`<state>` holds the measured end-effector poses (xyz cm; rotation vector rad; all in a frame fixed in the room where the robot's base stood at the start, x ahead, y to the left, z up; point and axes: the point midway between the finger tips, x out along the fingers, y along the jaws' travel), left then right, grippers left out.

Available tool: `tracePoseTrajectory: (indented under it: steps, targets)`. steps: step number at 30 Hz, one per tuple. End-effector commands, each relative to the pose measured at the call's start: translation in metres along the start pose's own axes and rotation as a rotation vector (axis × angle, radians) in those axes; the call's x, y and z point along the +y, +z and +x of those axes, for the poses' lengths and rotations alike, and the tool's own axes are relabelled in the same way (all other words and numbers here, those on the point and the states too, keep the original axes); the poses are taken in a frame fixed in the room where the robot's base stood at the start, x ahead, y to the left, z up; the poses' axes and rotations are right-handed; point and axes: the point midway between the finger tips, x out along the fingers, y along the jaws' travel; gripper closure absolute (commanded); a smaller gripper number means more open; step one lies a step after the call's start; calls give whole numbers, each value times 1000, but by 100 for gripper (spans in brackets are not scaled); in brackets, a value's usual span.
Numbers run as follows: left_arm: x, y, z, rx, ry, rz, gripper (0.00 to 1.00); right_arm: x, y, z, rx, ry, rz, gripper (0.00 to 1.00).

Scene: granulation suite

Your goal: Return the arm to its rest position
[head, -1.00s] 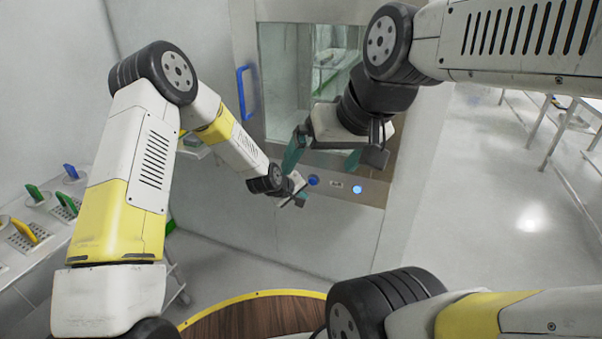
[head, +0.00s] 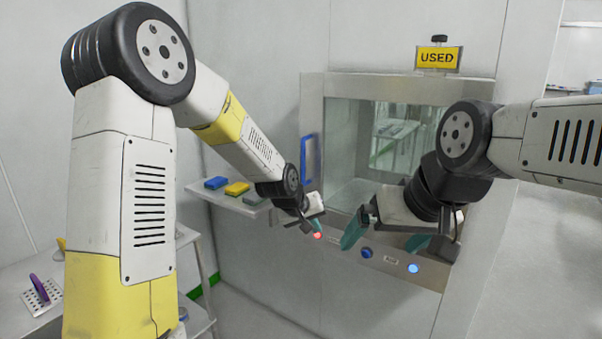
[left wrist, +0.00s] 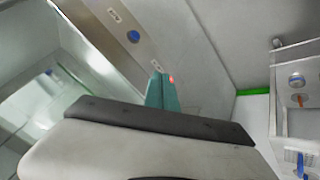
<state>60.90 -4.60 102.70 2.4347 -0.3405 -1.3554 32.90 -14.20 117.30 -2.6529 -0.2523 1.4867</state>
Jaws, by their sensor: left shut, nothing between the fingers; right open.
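My left arm comes in from the left of the head view. Its gripper (head: 317,226) is shut and empty, with its tip at or just in front of a red-lit button (head: 318,236) on the hatch's lower panel; I cannot tell whether it touches. In the left wrist view the teal fingers (left wrist: 161,92) are together, with the red light (left wrist: 171,79) beside their tips. My right gripper (head: 388,238) is open and empty in front of the panel, its teal fingers spread apart. Its arm comes in from the right.
The glazed pass-through hatch (head: 312,110) has a blue handle (head: 308,158) and a yellow "USED" sign (head: 438,58) above. A dark blue button (head: 367,253) and a lit blue button (head: 413,268) share the panel. A wall shelf (head: 232,200) holds coloured blocks near my left forearm.

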Motion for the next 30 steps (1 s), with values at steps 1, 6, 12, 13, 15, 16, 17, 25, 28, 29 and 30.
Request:
tracePoseTrajectory:
  steps: [1,6,12,13,15,16,17,25,28,29,30]
  targets:
    - [-6,-6,-31,14,-19,20,100,0,0,0,0,0,0,0]
    - [-32,0,-119,16,-86,78,100,0,0,0,0,0,0,0]
    - [-61,33,-213,11,-146,124,100,0,0,0,0,0,0,0]
    - [-65,40,-226,10,-153,130,100,0,0,0,0,0,0,0]
    - [-74,57,-254,6,-167,141,100,0,0,0,0,0,0,0]
    - [-78,66,-264,3,-172,144,100,0,0,0,0,0,0,0]
    - [-81,74,-274,2,-176,148,100,0,0,0,0,0,0,0]
    - [-99,128,-322,-18,-186,171,100,0,0,0,0,0,0,0]
    - [-101,135,-326,-23,-186,175,100,0,0,0,0,0,0,0]
    - [-101,136,-326,-23,-186,176,100,0,0,0,0,0,0,0]
    - [-101,136,-327,-24,-186,176,100,0,0,0,0,0,0,0]
